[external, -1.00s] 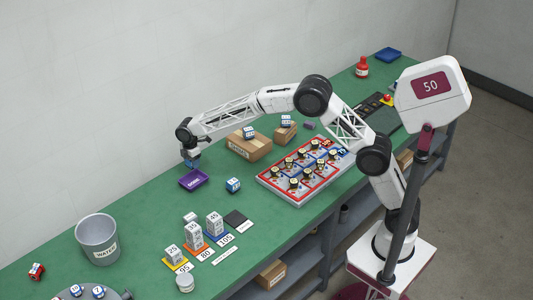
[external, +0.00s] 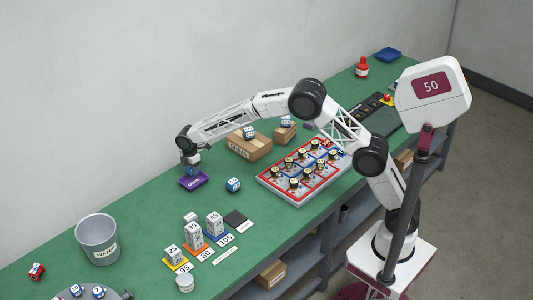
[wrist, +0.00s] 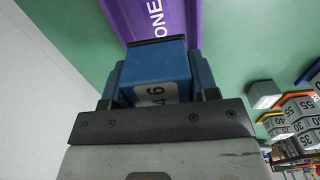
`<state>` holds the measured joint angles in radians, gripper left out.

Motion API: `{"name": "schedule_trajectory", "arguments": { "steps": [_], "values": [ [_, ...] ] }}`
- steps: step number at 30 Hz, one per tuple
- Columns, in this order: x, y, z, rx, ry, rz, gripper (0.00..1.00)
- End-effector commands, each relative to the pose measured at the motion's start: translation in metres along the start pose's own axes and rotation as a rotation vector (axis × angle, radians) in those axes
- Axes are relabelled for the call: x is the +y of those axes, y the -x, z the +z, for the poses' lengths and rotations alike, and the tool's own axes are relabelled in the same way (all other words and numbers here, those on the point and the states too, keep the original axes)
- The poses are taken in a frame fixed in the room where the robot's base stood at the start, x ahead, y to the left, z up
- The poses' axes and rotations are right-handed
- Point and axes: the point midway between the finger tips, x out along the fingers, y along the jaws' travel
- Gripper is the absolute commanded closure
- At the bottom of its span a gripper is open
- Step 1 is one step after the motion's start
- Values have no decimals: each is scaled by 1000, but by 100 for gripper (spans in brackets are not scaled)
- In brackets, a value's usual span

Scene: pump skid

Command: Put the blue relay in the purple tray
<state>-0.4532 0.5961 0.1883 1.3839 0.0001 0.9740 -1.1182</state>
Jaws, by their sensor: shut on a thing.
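My gripper (external: 193,170) is shut on the blue relay (wrist: 155,75), a blue block with a white number label, seen close up in the wrist view. The purple tray (external: 194,183) lies on the green bench, just under my gripper in the external view. In the wrist view the tray (wrist: 165,18) shows at the top, with white lettering, beyond the relay. The relay appears to be above or at the tray; I cannot tell whether they touch. In the external view the relay is small and partly hidden by the fingers.
A blue-and-white block (external: 233,185) stands right of the tray. Cardboard boxes (external: 250,146) stand behind it, and a red-edged board (external: 270,180) lies to the right. A grey bucket (external: 97,240) and numbered blocks (external: 194,238) are nearer the front. Bench left of the tray is clear.

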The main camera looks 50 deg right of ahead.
Motion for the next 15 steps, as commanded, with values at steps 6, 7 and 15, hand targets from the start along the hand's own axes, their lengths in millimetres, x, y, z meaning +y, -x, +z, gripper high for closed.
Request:
{"name": "schedule_trajectory", "arguments": {
  "steps": [6,7,15],
  "values": [
    [0,-14,0,1,0,1,78],
    [0,-14,0,1,0,1,78],
    [0,-15,0,0,0,1,78]
  ]
}}
